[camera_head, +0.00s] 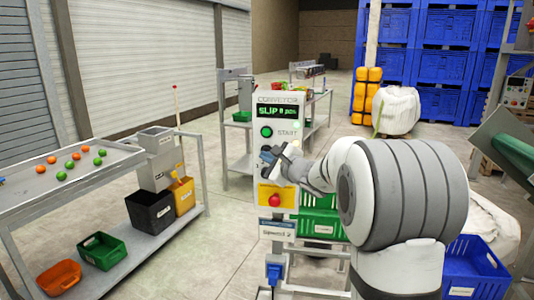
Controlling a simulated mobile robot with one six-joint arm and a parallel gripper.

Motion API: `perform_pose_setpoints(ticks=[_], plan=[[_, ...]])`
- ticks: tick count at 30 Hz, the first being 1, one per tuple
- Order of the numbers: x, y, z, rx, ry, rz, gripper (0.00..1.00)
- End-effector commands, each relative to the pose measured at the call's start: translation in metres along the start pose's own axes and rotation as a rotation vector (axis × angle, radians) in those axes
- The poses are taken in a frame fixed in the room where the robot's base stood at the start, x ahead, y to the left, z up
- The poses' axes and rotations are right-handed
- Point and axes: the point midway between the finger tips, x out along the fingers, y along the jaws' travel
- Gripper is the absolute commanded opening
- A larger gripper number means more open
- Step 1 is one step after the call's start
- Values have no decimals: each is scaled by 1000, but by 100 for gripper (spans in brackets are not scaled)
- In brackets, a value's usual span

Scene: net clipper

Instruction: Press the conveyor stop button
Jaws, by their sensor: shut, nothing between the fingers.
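The conveyor control panel (294,101) stands upright in the middle of the view, with a lit display reading "SLIP" and more small text. A green button (266,132) labelled START is on its upper part. A red round button (274,200) sits on a yellow plate (290,190) lower down. My gripper (268,160) is shut and empty, in front of the panel between the green and red buttons. It hides the part of the panel behind it. I cannot tell whether it touches the panel, nor whether another button lies behind it.
A grey table (85,178) with orange and green balls stands at left, with an orange bin (58,277), a green bin (102,250) and a black bin (150,210) below. A green crate (320,224) is behind the panel. Blue crates (446,27) stack at the back.

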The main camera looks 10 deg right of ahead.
Motion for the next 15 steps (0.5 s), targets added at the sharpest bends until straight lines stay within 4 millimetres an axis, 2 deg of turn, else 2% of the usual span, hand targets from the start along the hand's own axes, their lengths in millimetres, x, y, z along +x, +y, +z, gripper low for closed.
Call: perform_pose_setpoints(ticks=[15], plan=[[6,-4,-4,1,0,0,0]])
